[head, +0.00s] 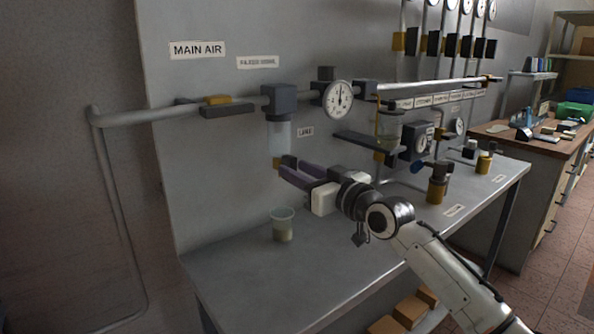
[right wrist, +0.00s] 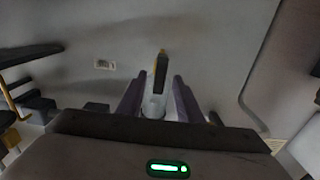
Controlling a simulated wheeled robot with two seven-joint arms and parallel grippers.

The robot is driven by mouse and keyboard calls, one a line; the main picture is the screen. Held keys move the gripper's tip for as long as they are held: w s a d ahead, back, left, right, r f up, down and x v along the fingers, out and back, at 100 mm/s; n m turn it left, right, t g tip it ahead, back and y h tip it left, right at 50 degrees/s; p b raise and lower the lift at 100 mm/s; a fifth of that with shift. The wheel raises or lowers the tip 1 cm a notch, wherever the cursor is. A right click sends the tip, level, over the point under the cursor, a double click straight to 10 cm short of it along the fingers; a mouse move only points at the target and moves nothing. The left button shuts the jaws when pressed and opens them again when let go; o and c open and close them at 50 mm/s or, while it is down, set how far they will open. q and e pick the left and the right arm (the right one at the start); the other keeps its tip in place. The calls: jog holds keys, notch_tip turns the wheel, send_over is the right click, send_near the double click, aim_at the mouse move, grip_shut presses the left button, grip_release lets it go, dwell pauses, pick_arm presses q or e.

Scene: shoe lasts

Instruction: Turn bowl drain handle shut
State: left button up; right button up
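The air unit's clear bowl (head: 279,136) hangs under a dark block on the wall panel's pipe. At its bottom is the drain handle (head: 277,162), small with yellow and dark parts, partly hidden by my gripper. In the right wrist view the drain handle (right wrist: 161,75) is a dark bar with a yellow tip. My right gripper (head: 281,172) points at the drain from the right. Its purple fingers are apart, one each side of the drain in the wrist view (right wrist: 155,90); contact cannot be told. My left gripper is not in view.
A clear cup (head: 283,224) stands on the grey bench (head: 235,262) below the bowl. A yellow-handled main air valve (head: 218,100), a gauge (head: 338,98) and a second bowl unit (head: 390,128) are nearby. The bench's left front is clear.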

jog(key=shift+w+a, duration=0.25)
jog(key=shift+w, duration=0.1)
grip_shut()
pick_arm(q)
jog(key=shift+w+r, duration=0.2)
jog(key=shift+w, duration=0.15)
